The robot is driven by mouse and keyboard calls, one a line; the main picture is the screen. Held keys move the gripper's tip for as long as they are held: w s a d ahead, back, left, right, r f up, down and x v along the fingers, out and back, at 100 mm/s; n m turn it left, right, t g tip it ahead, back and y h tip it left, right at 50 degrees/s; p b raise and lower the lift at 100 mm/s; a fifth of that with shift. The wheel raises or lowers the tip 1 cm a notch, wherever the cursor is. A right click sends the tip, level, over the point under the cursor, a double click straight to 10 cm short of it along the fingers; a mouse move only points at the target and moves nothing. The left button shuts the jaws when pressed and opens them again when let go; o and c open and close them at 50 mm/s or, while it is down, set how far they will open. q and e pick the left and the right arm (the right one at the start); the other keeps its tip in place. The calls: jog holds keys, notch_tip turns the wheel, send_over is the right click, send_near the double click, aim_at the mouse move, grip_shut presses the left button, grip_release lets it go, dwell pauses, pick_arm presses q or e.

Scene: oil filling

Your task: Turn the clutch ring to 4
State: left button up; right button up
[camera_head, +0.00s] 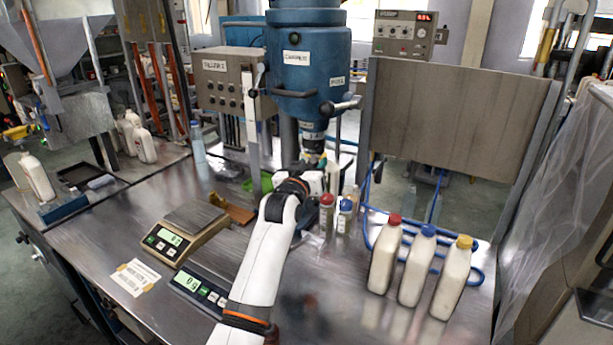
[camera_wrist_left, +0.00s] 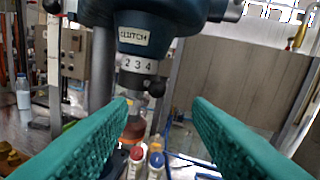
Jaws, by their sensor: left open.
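The clutch ring (camera_wrist_left: 138,66) is a pale band with the digits 2, 3 and 4 on it, below the blue housing marked CLUTCH (camera_wrist_left: 134,37). A small black ball knob (camera_wrist_left: 156,89) sits at the ring's lower right. In the head view the ring area (camera_head: 313,127) is at the bottom of the blue capper head (camera_head: 308,62). My left gripper (camera_wrist_left: 160,106) is open, its two green fingers spread below and to either side of the knob. No contact is visible. In the head view the gripper (camera_head: 322,162) is just under the ring, partly hidden by its wrist.
Red-capped and blue-capped small bottles (camera_head: 326,214) stand right beside my wrist. Three white jugs (camera_head: 417,268) stand at the right. Two scales (camera_head: 182,236) are on the left. A lever with a dark knob (camera_head: 340,106) juts from the capper head.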

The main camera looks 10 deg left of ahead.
pick_arm(q)
jog(key=s, duration=0.4)
jog(key=shift+a+b, duration=0.1)
jog(key=shift+b, duration=0.2)
